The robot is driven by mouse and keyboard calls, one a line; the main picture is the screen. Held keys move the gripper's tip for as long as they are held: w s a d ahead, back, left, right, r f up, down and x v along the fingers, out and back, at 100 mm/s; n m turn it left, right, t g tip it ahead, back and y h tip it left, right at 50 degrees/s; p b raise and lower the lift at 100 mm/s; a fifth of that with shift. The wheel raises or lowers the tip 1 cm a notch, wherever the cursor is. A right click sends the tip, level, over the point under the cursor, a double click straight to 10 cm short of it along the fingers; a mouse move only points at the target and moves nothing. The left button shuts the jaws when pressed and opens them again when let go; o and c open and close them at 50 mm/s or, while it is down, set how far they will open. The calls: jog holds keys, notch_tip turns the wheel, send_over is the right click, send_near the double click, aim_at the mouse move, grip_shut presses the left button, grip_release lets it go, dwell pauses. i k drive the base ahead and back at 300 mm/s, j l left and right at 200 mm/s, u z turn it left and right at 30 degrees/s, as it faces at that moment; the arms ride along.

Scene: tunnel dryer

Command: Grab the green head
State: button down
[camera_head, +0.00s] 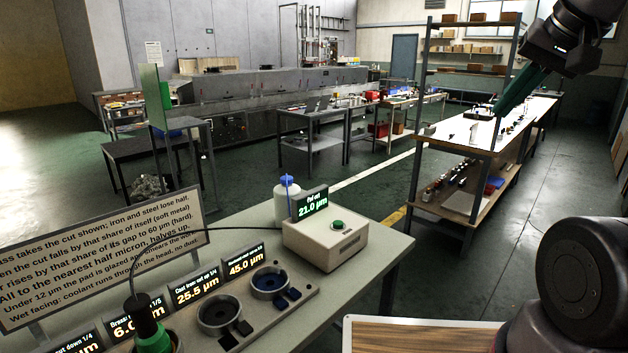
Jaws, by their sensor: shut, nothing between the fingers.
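The green head (153,343) stands at the bottom left on the near bench, with a black upper part and a thin dark cable arching from its top to the right. Its lower end is cut off by the picture edge. My gripper (503,106) is at the upper right, high in the air and far from the green head. Its teal-green fingers point down and left, are shut and hold nothing that I can see.
The near bench (375,255) holds a beige box (325,243) with a green button, a white bottle (287,200), several lit displays and two round cups, one black (219,314) and one blue-lined (271,281). A text sign (100,260) stands behind them. A shelved workbench (470,207) is at right.

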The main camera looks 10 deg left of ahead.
aim_at(150, 336)
jog(key=k+j+u, duration=0.25)
jog(key=j, duration=0.4)
jog(key=k+j+u, duration=0.1)
jog(key=k+j, duration=0.15)
jog(key=k+j+u, duration=0.15)
jog(key=j, duration=0.25)
jog(key=k+j+u, duration=0.1)
jog(key=j, duration=0.3)
jog(key=k+j+u, duration=0.1)
jog(key=j, duration=0.25)
